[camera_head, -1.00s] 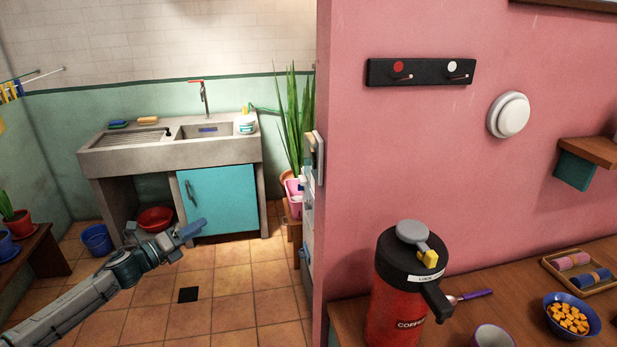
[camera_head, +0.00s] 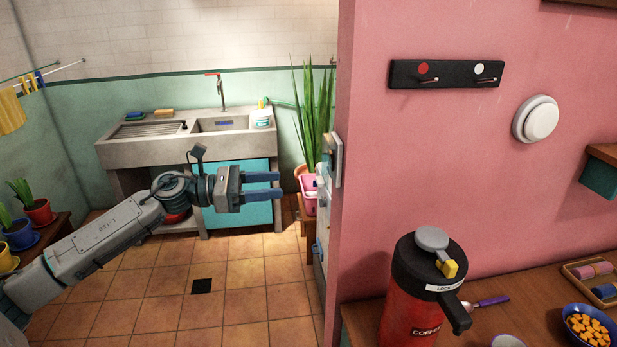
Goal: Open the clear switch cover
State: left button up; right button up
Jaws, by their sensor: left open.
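On the end face of the pink wall, a pale switch plate (camera_head: 335,158) shows nearly edge-on. I cannot make out a clear cover on it or tell whether one is shut. My left gripper (camera_head: 279,185) is open and empty, its two blue fingers pointing right. In the picture it is to the left of the plate and a little lower, in front of the turquoise sink cabinet, apart from the wall. My right gripper is not in view.
The pink wall (camera_head: 450,170) stands just right of the plate. A tall green plant (camera_head: 312,115) and a pink basket (camera_head: 309,190) are behind it. A red coffee flask (camera_head: 408,310) stands on the wooden counter (camera_head: 500,315).

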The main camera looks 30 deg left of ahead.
aim_at(317, 180)
pick_arm(q)
jog(key=shift+r+p+x, duration=0.2)
jog(key=shift+p+x, duration=2.1)
jog(key=shift+x, duration=1.2)
jog(key=shift+p+x, duration=0.35)
jog(key=shift+x, duration=0.45)
jog(key=shift+f, duration=0.15)
jog(key=shift+a, duration=0.1)
grip_shut()
